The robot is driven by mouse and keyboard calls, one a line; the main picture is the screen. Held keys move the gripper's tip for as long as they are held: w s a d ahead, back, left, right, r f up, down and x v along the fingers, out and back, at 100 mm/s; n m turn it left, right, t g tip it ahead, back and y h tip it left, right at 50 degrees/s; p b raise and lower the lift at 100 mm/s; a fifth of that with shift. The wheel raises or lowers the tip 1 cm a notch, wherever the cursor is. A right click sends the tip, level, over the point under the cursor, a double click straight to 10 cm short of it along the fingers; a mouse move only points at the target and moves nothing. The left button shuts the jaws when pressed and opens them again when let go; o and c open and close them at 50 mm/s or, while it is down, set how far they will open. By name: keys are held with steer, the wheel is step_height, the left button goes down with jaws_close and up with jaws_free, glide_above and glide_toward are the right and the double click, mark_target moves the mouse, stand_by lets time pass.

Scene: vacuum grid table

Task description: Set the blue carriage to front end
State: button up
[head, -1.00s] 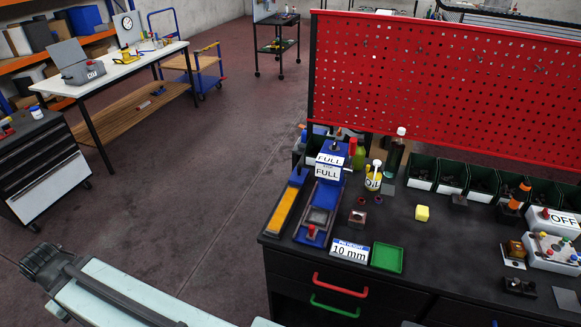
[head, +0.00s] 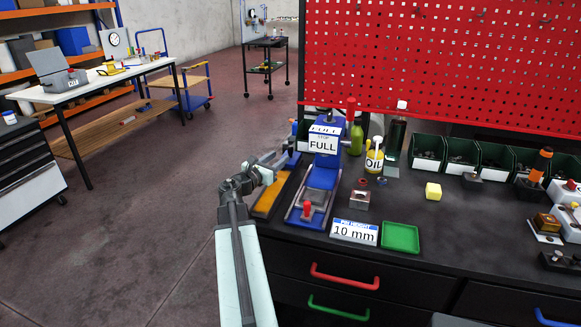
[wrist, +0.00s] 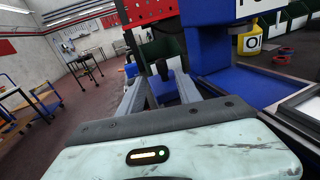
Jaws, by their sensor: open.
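The blue carriage (head: 322,176) appears to be the blue part of the slide device on the left end of the black bench, below a white sign reading FULL (head: 322,143). A red knob (head: 307,208) stands at the device's front end. In the wrist view a large blue body (wrist: 210,45) with a blue base fills the right side; which part is the carriage I cannot tell. My gripper (head: 278,166) is at the bench's left edge, left of the device. In the wrist view my gripper (wrist: 158,88) has its grey fingers apart, with a dark upright piece showing between or beyond them.
A yellow strip (head: 268,196) lies left of the device, close to my arm. A red pegboard (head: 440,70) rises behind.

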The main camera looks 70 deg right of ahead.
mark_target(289, 150)
steer(key=shift+s+d+r+n, duration=0.2)
steer(key=shift+s+d+n, duration=0.05)
steer(key=shift+s+n, duration=0.05)
steer(key=x, duration=0.7)
steer(key=shift+d, duration=0.4)
jaws_close()
stand_by(0.7)
